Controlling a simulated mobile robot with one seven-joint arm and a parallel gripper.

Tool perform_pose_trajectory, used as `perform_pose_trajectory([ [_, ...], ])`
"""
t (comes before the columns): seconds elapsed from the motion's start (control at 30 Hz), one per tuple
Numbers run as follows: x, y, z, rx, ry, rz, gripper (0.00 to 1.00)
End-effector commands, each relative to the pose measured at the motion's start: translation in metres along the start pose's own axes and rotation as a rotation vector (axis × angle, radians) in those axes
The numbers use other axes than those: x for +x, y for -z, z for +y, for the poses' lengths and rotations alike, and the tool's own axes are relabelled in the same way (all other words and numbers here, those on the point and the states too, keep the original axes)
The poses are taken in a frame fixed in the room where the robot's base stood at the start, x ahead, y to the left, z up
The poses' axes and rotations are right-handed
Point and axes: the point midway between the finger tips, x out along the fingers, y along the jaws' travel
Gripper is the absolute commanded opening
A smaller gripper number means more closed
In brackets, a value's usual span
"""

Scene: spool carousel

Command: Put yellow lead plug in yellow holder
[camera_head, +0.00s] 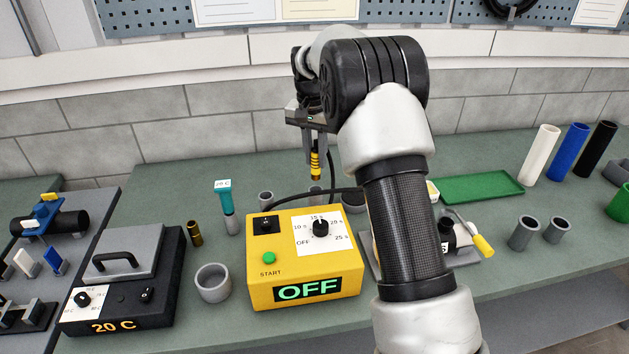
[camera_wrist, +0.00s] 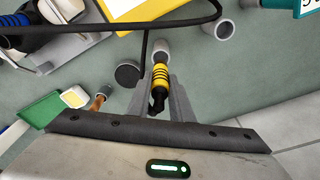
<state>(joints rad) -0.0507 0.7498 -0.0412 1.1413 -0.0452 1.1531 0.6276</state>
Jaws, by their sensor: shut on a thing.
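The yellow lead plug (camera_head: 315,163), banded yellow and black, is held upright in my gripper (camera_head: 318,152) above the table, behind the yellow box. In the wrist view my gripper (camera_wrist: 161,92) has its fingers on either side of the plug (camera_wrist: 160,74). A grey round holder (camera_head: 315,194) stands below the plug; in the wrist view this holder (camera_wrist: 162,48) lies just beyond the plug's tip. I cannot tell whether they touch. No yellow marking shows on the holder, so I cannot tell if it is the yellow one.
The yellow timer box (camera_head: 303,262) reads OFF, with a black cable (camera_head: 300,193) looping behind it. Another grey holder (camera_head: 265,198) stands to the left. A teal-topped tool (camera_head: 223,185) stands upright farther left. A green tray (camera_head: 478,187) lies right, beyond my arm.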

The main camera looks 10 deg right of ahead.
Motion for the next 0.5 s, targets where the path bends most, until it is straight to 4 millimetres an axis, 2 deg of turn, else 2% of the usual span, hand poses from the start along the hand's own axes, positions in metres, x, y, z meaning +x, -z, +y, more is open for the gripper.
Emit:
perform_pose_trajectory([
  [0.5, 0.065, -0.008, 0.000, -0.001, -0.001, 0.000, 0.00],
])
